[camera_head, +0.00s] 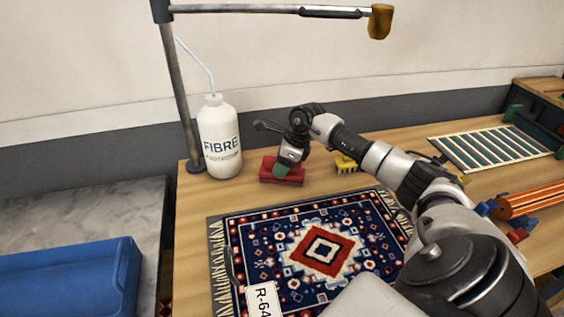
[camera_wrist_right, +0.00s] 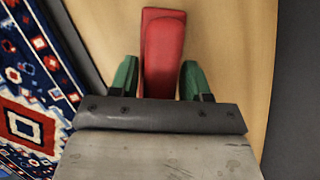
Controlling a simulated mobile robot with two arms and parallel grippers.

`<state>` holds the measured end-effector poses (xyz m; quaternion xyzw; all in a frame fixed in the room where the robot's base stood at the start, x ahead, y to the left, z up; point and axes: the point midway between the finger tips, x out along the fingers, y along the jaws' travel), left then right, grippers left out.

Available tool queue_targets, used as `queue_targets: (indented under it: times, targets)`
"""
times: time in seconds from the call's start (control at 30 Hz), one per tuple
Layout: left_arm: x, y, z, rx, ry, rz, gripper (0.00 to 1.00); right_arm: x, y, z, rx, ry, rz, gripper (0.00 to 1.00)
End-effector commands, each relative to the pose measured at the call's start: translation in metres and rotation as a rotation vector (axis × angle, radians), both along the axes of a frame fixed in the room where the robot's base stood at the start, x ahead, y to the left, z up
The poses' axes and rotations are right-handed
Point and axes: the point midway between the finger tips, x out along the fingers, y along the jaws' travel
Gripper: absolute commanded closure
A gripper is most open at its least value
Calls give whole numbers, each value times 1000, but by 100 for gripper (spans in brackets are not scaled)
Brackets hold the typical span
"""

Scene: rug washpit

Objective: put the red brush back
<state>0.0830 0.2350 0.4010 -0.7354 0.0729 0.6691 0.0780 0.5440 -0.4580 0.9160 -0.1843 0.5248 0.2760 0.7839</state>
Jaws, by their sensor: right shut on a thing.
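The red brush (camera_head: 267,170) is at the back of the wooden table, behind the rug and just right of the white bottle. My right gripper (camera_head: 288,172) comes down on it from above and is shut on it. In the right wrist view the red brush (camera_wrist_right: 163,55) lies between the two green fingertips (camera_wrist_right: 160,80), its near end hidden by the gripper body. The brush looks to be at or very near the table top; I cannot tell if it touches. My left gripper is not in view.
A white FIBRE bottle (camera_head: 220,140) stands left of the brush, beside a lamp post (camera_head: 178,90). A yellow brush (camera_head: 345,163) lies to the right. The patterned rug (camera_head: 283,225) covers the table front.

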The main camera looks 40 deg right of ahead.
Motion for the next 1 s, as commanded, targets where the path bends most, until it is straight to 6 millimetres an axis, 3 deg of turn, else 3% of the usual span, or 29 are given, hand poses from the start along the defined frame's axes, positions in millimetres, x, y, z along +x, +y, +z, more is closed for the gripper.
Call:
queue_targets:
  times: [0.23, 0.27, 0.43, 0.8, 1.0]
  targets:
    - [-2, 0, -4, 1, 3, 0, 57, 0, 0, -3, -1, -2, 0, 83]
    - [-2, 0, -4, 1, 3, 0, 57, 0, 0, -3, -1, -1, 0, 51]
    - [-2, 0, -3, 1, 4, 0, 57, 0, 0, -2, -1, -1, 0, 27]
    - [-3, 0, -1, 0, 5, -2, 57, -1, -2, 5, -2, -2, 0, 27]
    - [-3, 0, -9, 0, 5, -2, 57, -12, -12, 38, -5, -5, -2, 27]
